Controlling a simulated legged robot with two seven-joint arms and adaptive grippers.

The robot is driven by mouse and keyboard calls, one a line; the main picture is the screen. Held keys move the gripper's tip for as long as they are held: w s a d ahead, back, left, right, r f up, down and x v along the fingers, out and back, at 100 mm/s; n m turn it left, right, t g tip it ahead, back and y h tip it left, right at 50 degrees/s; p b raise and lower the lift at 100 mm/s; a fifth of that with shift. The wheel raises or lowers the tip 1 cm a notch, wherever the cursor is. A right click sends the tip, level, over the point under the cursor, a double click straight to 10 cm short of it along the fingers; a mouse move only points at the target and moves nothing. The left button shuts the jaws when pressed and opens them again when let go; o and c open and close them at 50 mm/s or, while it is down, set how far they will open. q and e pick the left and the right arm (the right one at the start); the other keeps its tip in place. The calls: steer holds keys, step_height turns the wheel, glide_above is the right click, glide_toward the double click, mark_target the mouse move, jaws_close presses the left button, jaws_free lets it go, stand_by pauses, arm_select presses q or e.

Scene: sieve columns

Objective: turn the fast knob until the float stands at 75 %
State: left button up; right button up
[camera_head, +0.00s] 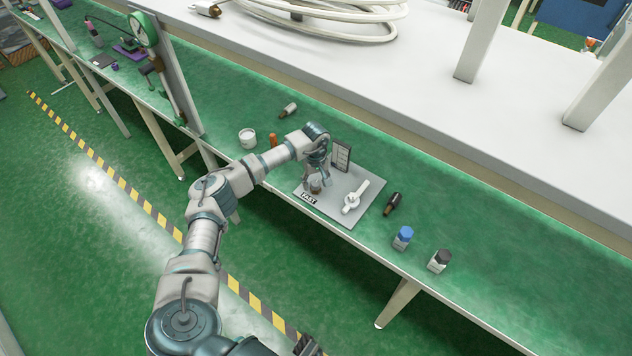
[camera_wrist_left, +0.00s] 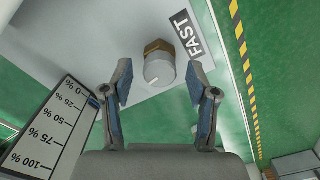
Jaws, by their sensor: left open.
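The fast knob (camera_head: 316,186) stands on a grey plate (camera_head: 335,209) on the green bench, by a FAST label (camera_head: 308,198). The scale board (camera_head: 341,154) reads 0 % to 100 % in the wrist view (camera_wrist_left: 48,130).
A white handle (camera_head: 352,200) sits on the plate right of the knob. A dark bottle (camera_head: 393,203), a blue-capped bottle (camera_head: 402,239) and a black-capped one (camera_head: 439,261) stand or lie to the right. A white jar (camera_head: 247,138) stands left. The bench's far right is clear.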

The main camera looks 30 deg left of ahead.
arm_select(q)
steer(key=shift+a+f, duration=0.2)
steer(key=shift+f, duration=0.1)
steer(key=shift+d, duration=0.15)
steer(key=shift+c, duration=0.5)
steer(key=shift+d+r, duration=0.15)
steer(key=shift+d, duration=0.05)
jaws_close()
steer(key=shift+a, duration=0.1)
